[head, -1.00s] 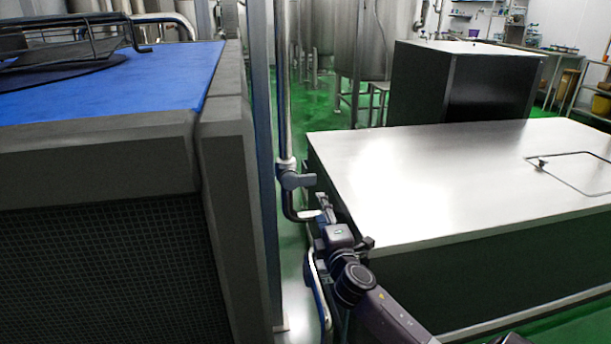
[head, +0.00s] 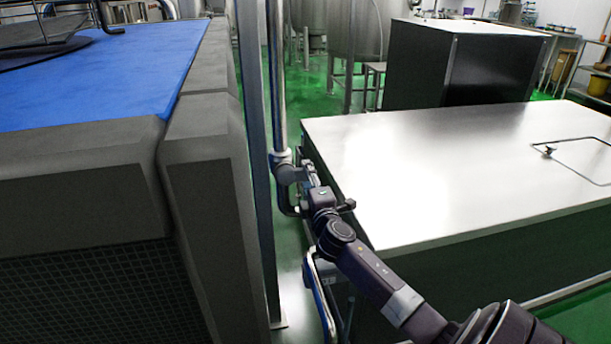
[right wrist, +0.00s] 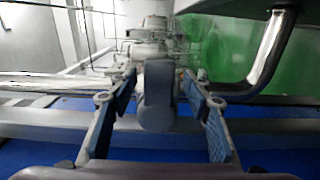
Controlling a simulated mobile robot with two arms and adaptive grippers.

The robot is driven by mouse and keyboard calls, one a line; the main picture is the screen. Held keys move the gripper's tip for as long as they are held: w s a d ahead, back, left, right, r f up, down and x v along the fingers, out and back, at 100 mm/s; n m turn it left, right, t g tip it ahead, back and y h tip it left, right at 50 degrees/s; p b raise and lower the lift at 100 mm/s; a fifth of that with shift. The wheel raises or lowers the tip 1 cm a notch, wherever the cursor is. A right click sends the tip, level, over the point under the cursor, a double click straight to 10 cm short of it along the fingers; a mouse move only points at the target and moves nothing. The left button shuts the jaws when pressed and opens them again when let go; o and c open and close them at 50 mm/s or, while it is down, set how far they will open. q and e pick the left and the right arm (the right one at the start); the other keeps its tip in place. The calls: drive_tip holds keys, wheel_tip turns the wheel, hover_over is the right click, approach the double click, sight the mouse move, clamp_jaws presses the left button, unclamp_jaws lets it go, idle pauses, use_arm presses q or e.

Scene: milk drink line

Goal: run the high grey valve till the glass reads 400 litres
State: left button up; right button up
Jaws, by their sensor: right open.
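The grey valve (head: 286,173) sits on the upright steel pipe (head: 278,90) beside the blue post. Its grey handle (right wrist: 157,95) shows in the right wrist view, lying between the fingers. My right gripper (head: 307,178) is right at the valve, coming from the right. In the right wrist view my right gripper (right wrist: 160,88) is open, with one blue-padded finger on each side of the handle and gaps on both sides. I cannot make out the glass or its reading. My left gripper is not in view.
A steel-topped cabinet (head: 430,160) stands close on the right of my right arm. A grey machine with a blue belt (head: 110,80) fills the left. The blue post (head: 252,150) stands just left of the pipe. Tanks (head: 335,40) stand behind on green floor.

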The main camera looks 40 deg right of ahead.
drive_tip(key=shift+x, duration=0.9)
clamp_jaws()
